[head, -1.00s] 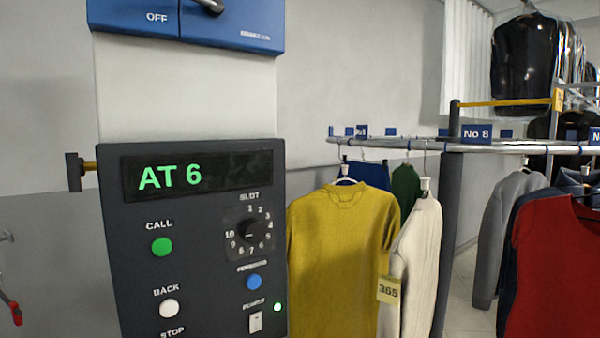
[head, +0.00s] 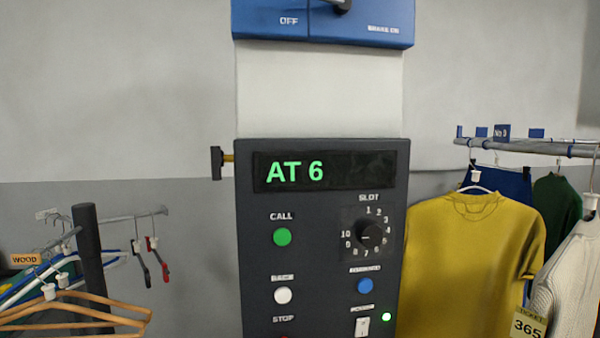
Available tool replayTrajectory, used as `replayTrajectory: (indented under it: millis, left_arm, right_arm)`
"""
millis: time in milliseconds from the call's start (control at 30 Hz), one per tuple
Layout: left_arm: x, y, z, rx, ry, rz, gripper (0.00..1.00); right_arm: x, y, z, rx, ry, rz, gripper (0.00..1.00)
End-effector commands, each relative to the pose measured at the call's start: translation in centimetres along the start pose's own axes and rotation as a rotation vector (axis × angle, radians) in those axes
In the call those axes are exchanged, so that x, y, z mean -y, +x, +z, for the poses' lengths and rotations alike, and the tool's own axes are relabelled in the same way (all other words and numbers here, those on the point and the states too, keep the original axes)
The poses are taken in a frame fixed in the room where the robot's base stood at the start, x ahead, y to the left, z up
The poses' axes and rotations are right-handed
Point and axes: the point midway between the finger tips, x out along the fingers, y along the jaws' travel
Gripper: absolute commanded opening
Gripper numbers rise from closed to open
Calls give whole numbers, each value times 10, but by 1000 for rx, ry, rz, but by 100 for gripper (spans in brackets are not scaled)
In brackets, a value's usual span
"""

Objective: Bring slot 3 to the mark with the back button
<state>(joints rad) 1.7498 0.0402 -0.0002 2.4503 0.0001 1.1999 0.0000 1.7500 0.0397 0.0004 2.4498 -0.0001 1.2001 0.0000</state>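The dark control panel (head: 330,215) stands upright in the middle of the head view. Its display (head: 325,171) reads "AT 6" in green. The white back button (head: 283,295) is at the lower left of the panel, under the green call button (head: 282,237); its label is blurred. The slot dial (head: 369,234) is at the right, with numbers around a black knob; where it points is hard to tell. A blue button (head: 365,286) and a small switch (head: 362,326) with a lit green lamp sit below it. The mark and slot 3 are not recognisable. Neither gripper is in view.
The conveyor rail (head: 530,146) at the right carries a yellow sweater (head: 470,260), a white knit with tag 365 (head: 527,325) and darker clothes. At the left is a rack with wooden hangers (head: 80,312) and a dark post (head: 93,260). A blue switch box (head: 323,22) is above.

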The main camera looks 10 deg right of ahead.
Motion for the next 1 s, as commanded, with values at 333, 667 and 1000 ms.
replayTrajectory:
  millis: [333,667,1000]
  left_arm:
    - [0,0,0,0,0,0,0]
    - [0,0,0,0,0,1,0]
    - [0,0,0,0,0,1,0]
  right_arm:
    - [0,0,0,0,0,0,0]
    - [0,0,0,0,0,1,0]
    - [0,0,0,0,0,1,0]
